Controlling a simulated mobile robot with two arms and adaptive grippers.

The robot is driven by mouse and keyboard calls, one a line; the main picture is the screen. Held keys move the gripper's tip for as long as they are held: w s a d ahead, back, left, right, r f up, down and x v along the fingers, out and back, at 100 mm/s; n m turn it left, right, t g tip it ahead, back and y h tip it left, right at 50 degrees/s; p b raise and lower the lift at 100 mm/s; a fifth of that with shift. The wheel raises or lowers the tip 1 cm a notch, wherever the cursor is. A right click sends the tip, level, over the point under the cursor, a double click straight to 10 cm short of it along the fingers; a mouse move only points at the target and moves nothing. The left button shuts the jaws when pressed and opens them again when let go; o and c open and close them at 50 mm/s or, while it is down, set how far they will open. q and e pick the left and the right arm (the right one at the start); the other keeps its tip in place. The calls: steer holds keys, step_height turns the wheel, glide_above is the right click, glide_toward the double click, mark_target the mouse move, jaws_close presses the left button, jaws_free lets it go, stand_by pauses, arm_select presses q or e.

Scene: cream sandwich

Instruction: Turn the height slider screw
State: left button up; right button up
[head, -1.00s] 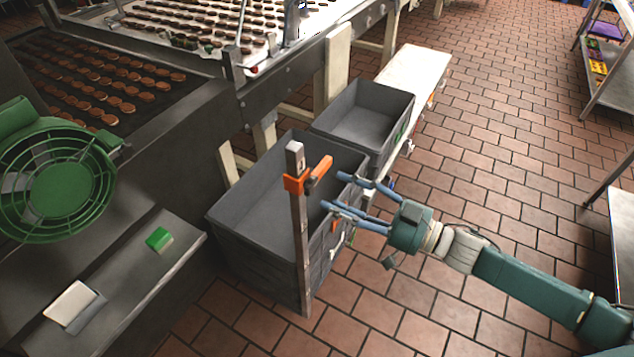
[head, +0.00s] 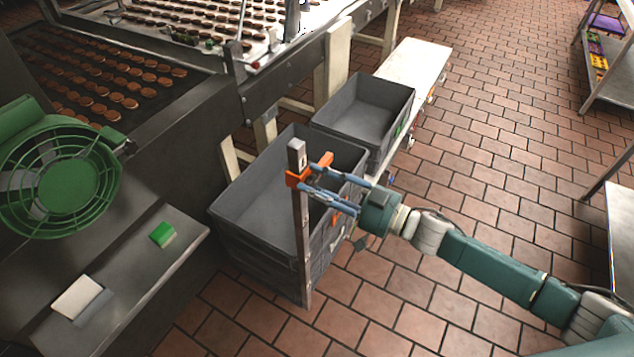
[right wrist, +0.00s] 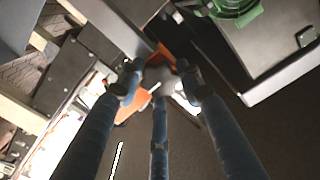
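The orange height slider (head: 296,179) sits near the top of an upright metal post (head: 302,240) in the head view. Its orange screw handle (head: 326,160) points up and right, partly hidden by my fingers. My right gripper (head: 310,181) has its blue fingers around the slider's right side. In the right wrist view, orange parts (right wrist: 161,53) show between and beyond the fingertips (right wrist: 158,84). The fingers are spread with a gap between them; whether any touches the screw I cannot tell. My left gripper is out of view.
Grey crates (head: 250,190) stand right behind the post, with another grey crate (head: 350,110) farther back. A green fan (head: 60,185) and a metal ledge (head: 150,270) are at the left. The tiled floor (head: 480,180) at the right is clear.

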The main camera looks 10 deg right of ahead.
steer(key=shift+n, duration=1.4)
steer(key=o, duration=1.1)
steer(key=shift+o, duration=0.2)
steer(key=v, duration=1.2)
steer(key=shift+b, duration=0.3)
